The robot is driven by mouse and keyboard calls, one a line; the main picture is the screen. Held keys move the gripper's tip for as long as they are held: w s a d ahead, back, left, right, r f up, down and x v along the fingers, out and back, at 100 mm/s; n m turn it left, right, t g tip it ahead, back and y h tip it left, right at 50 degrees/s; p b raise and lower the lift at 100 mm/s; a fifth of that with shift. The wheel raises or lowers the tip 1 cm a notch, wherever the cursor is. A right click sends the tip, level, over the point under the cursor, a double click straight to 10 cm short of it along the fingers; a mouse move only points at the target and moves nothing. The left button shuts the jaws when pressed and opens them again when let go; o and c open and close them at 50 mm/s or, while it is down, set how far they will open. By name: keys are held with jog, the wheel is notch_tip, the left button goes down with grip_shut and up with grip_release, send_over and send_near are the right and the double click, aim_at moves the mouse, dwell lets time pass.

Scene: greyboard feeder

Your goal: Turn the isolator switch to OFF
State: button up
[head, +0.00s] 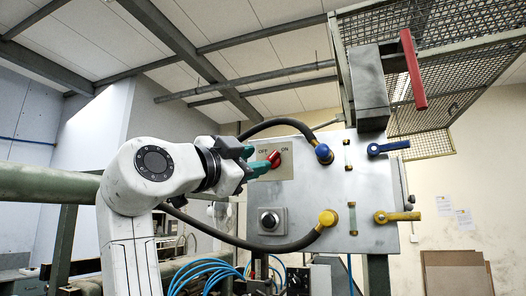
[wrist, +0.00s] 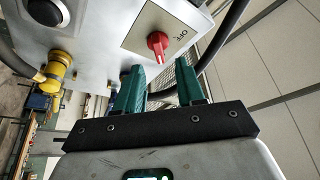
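The isolator switch (head: 275,157) is a red knob on a light square plate (head: 285,171) marked OFF and ON, on the grey panel. In the head view its visible end leans up and right, towards ON; my gripper partly hides it. In the wrist view the red knob (wrist: 157,43) lies just beyond and between my fingertips, with the OFF mark to its right. My gripper (head: 259,160) has green fingers and reaches the panel from the left. In the wrist view the gripper (wrist: 159,65) is open, its fingers apart with nothing between them. I cannot tell whether a finger touches the knob.
A black push button (head: 269,220) is below the plate. Black hoses end at a blue connector (head: 323,153) and a yellow connector (head: 327,218). Blue (head: 388,147) and yellow (head: 397,216) handles stick out right. A red lever (head: 413,69) stands above.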

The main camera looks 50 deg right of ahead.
aim_at(270, 158)
jog(key=shift+p+x, duration=0.6)
jog(key=shift+x, duration=1.6)
grip_shut()
